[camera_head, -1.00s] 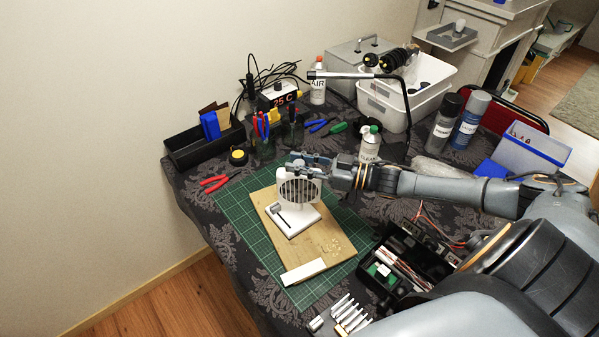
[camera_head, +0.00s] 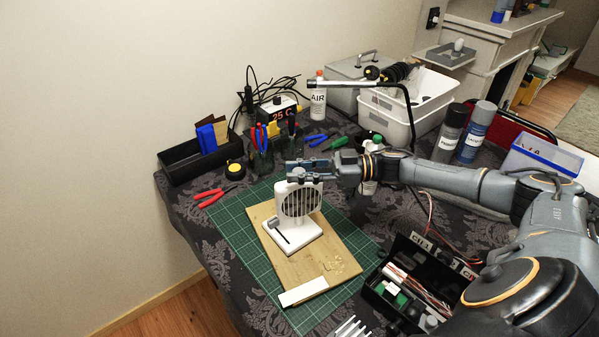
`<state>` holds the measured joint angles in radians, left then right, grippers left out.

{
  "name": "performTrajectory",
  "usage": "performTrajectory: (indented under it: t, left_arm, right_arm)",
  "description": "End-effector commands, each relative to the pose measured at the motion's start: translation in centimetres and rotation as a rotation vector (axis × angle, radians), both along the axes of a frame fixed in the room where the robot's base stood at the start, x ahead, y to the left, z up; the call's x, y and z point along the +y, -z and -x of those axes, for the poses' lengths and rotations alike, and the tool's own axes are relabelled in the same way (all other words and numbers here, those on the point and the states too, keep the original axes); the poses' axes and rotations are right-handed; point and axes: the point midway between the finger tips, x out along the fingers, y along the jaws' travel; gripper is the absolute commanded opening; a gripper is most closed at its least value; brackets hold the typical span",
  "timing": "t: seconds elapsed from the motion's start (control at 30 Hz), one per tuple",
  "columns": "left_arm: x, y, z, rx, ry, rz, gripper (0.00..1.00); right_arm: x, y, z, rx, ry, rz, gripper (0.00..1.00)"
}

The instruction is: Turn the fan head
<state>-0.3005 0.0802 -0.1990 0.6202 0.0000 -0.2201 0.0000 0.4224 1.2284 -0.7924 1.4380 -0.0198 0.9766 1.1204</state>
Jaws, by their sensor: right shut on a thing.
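A small white fan stands on a wooden board (camera_head: 325,262) on the green cutting mat (camera_head: 237,232). Its fan head (camera_head: 300,201) has a round dark grille that faces the front and slightly right. Its white base (camera_head: 291,236) has a dark slot and a small grey block at its left. My right gripper (camera_head: 298,170) reaches in from the right and is shut on the top of the fan head. Its fingers hide part of the head's top edge. My left gripper is not in view.
Red pliers (camera_head: 212,196) and a black tray (camera_head: 197,160) lie left of the fan. Screwdrivers (camera_head: 262,137) and a soldering station (camera_head: 275,112) stand behind. An open toolbox (camera_head: 412,284) is at right front. A white strip (camera_head: 303,291) lies on the board's front edge.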

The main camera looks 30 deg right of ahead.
Motion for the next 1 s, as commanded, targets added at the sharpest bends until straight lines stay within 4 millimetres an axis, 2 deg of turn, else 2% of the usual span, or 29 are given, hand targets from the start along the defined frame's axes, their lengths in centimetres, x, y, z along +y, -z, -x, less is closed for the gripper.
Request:
performTrajectory:
  t: [0.13, 0.17, 0.23, 0.27, 0.53, 0.67, 0.77, 1.0]
  left_arm:
    - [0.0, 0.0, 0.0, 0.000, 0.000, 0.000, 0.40]
    - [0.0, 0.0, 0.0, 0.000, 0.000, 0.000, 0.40]
    - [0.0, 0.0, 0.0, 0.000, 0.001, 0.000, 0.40]
    - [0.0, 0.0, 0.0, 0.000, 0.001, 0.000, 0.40]
    - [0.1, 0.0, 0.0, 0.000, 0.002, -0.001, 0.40]
    - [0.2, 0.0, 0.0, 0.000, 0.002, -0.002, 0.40]
    - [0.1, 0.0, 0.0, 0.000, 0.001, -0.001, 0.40]
    - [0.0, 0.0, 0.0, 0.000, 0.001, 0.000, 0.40]
  right_arm:
    - [0.0, -0.1, -0.1, -0.002, 0.002, -0.002, 0.00]
    - [0.0, -0.1, -0.1, -0.002, 0.002, -0.002, 0.32]
    - [0.0, -0.1, -0.1, -0.002, 0.002, -0.002, 0.46]
    - [0.0, -0.1, -0.1, -0.002, 0.002, -0.002, 0.50]
    - [0.0, 0.0, 0.0, -0.001, 0.002, -0.002, 0.50]
    - [-0.6, 0.0, 0.3, 0.001, 0.002, 0.000, 0.50]
    - [-1.9, 0.1, 1.0, 0.004, 0.004, 0.002, 0.50]
    - [-6.4, 0.1, 3.6, 0.004, 0.005, 0.002, 0.50]
